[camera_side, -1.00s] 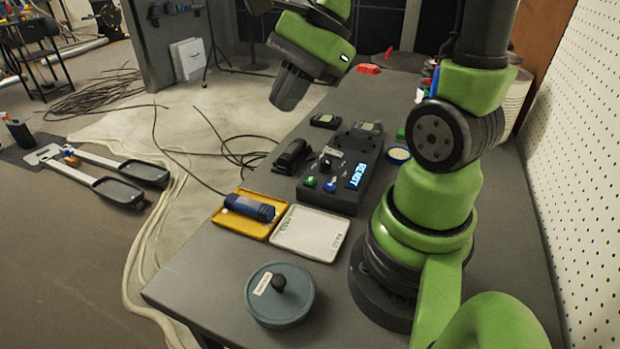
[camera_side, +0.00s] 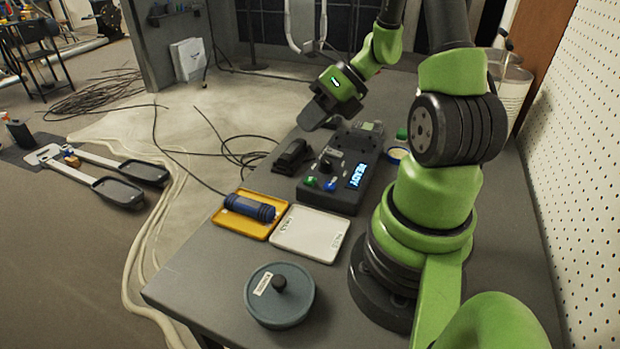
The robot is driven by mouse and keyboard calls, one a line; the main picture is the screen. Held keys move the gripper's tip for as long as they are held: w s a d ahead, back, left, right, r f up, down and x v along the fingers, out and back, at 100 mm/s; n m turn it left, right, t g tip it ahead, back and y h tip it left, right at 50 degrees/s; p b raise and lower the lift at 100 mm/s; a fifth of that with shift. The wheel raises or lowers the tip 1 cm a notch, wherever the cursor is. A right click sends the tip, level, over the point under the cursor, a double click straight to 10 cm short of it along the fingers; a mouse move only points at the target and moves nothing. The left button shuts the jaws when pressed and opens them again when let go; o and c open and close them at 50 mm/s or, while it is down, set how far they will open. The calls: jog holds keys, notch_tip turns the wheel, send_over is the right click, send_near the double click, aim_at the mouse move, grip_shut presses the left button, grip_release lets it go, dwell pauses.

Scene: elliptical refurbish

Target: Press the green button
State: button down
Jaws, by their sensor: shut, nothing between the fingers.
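The green button (camera_side: 310,181) is a small round button on the near left part of a dark control box (camera_side: 342,197) on the grey table. A blue button (camera_side: 331,185) sits just to its right, and a lit display reading READY (camera_side: 357,176) is beside that. A dark knob stands behind the buttons. My gripper (camera_side: 309,122) is shut and empty, above and behind the box's far left end, apart from the button. Its dark fingers point down and to the left.
A yellow tray (camera_side: 232,228) with a blue cylinder (camera_side: 250,207), a white tray (camera_side: 330,250) and a round grey lidded container (camera_side: 299,304) stand in front of the box. A black device (camera_side: 292,156) lies left of it. A pegboard wall (camera_side: 575,170) rises at right.

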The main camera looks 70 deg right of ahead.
aim_at(311, 177)
jog(key=shift+f, duration=4.4)
jog(key=shift+f, duration=0.1)
jog(key=shift+f, duration=0.3)
jog(key=shift+f, duration=0.45)
jog(key=shift+r, duration=0.9)
jog(key=shift+r, duration=0.1)
jog(key=shift+r, duration=2.4)
